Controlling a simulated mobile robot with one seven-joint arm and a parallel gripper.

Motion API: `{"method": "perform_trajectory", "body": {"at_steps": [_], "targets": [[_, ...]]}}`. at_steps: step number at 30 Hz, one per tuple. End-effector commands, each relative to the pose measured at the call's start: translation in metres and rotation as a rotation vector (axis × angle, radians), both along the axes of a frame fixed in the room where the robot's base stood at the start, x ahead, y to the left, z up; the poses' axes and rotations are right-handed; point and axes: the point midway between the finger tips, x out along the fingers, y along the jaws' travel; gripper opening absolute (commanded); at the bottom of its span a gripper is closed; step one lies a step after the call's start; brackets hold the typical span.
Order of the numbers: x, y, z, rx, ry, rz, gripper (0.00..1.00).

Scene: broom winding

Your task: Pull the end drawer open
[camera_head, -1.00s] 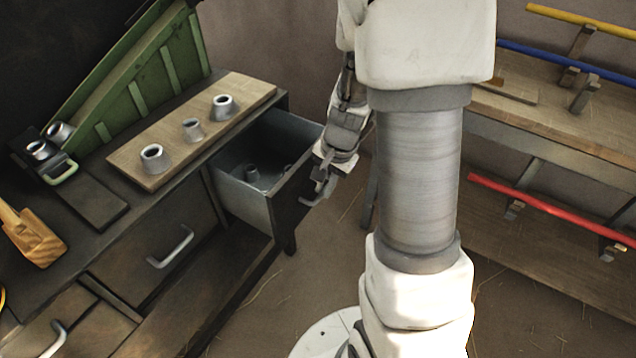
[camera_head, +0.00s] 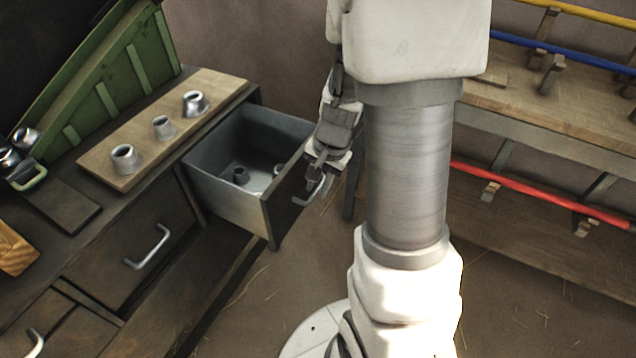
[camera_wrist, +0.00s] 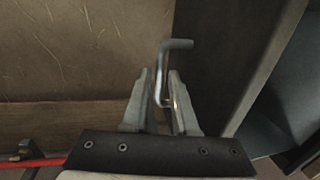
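The end drawer (camera_head: 228,199) is a grey metal drawer with a dark front, standing well out from the cabinet's far end. Small cylindrical pieces are inside it. My gripper (camera_head: 318,180) is at the drawer front, pointing down at the curved metal handle (camera_head: 313,193). In the wrist view, the handle (camera_wrist: 162,68) runs between the two fingers of my gripper (camera_wrist: 161,80), one finger on each side. The fingers look shut on the handle near its lower bend, though a narrow gap shows at the tips.
A wooden board (camera_head: 140,172) with metal collars and a green rack (camera_head: 120,85) stand on the dark cabinet. Other closed drawers with handles (camera_head: 150,248) are at left. A wooden bench (camera_head: 540,120) with coloured rods is at right. Floor between is clear.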

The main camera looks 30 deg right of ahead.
Motion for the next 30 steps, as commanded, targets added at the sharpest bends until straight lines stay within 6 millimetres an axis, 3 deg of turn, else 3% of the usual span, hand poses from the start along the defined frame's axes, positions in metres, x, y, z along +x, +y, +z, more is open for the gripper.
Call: {"method": "perform_trajectory", "body": {"at_steps": [3,14,17,30], "targets": [[0.0,0.0,0.0,-0.001,-0.001,0.0,0.45],[0.0,-0.001,0.008,-0.002,-0.003,-0.001,0.45],[-0.002,-0.003,0.024,-0.001,-0.005,-0.002,0.45],[-0.019,-0.015,0.128,-0.001,-0.005,-0.001,0.45]]}}
